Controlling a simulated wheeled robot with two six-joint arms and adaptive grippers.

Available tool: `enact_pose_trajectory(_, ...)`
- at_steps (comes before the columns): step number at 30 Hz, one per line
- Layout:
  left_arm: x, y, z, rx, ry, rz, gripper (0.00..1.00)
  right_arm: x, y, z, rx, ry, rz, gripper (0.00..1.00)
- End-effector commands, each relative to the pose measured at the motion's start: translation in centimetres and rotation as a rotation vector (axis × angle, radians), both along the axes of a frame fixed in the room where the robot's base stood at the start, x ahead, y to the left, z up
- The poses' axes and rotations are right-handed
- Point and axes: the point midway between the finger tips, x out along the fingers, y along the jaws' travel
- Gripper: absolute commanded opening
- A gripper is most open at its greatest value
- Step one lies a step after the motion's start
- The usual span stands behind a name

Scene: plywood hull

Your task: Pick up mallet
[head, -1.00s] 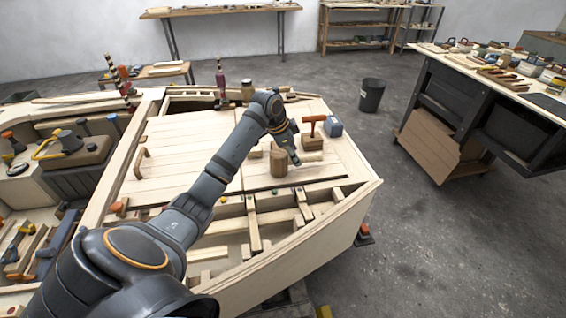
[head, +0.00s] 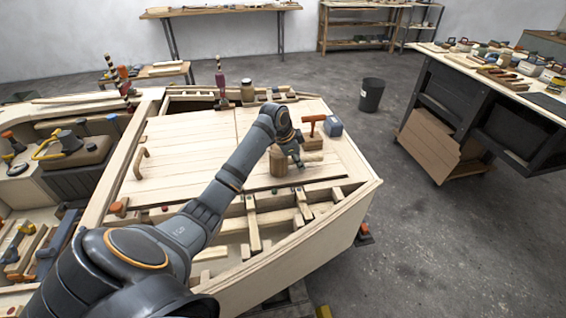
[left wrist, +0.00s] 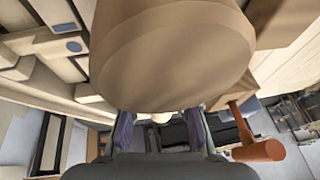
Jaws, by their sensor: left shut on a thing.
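The mallet (head: 278,162) has a thick, round wooden head and a pale handle that points right across the plywood deck. My left gripper (head: 298,163) is at the handle, just right of the head, and is shut on it. In the left wrist view the mallet head (left wrist: 170,55) fills the upper middle, large and close. The fingers of my left gripper (left wrist: 160,130) stand below it on both sides, with a small pale bit of the handle between them. Most of the handle is hidden there. I cannot tell whether the mallet still touches the deck. My right gripper is not in view.
A red-brown T-shaped tool (head: 312,122) on a wooden block and a blue box (head: 333,126) stand just behind the mallet. Open hull framing (head: 253,222) lies in front. A black bin (head: 371,94) and a dark workbench (head: 470,105) stand to the right, beyond open floor.

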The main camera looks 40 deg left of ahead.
Motion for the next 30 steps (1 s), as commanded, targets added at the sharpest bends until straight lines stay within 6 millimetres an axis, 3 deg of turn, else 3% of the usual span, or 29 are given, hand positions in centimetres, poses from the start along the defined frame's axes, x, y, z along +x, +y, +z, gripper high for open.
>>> enact_pose_trajectory(8, 0.1, 0.0, 0.4, 0.001, -0.002, 0.0, 0.0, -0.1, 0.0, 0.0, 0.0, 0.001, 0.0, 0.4)
enact_pose_trajectory(11, 0.1, 0.0, 1.2, 0.002, -0.003, 0.0, 0.0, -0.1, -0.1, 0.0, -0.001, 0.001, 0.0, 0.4)
enact_pose_trajectory(15, 0.0, 0.0, 3.7, 0.003, -0.007, -0.001, 0.0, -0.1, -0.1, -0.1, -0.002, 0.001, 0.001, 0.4)
enact_pose_trajectory(22, -4.5, -2.7, 9.6, 0.006, -0.006, -0.003, 0.0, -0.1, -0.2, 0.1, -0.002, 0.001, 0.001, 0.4)
enact_pose_trajectory(30, -10.2, -6.2, 12.1, 0.004, -0.002, -0.002, 0.0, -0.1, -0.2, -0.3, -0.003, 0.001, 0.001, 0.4)
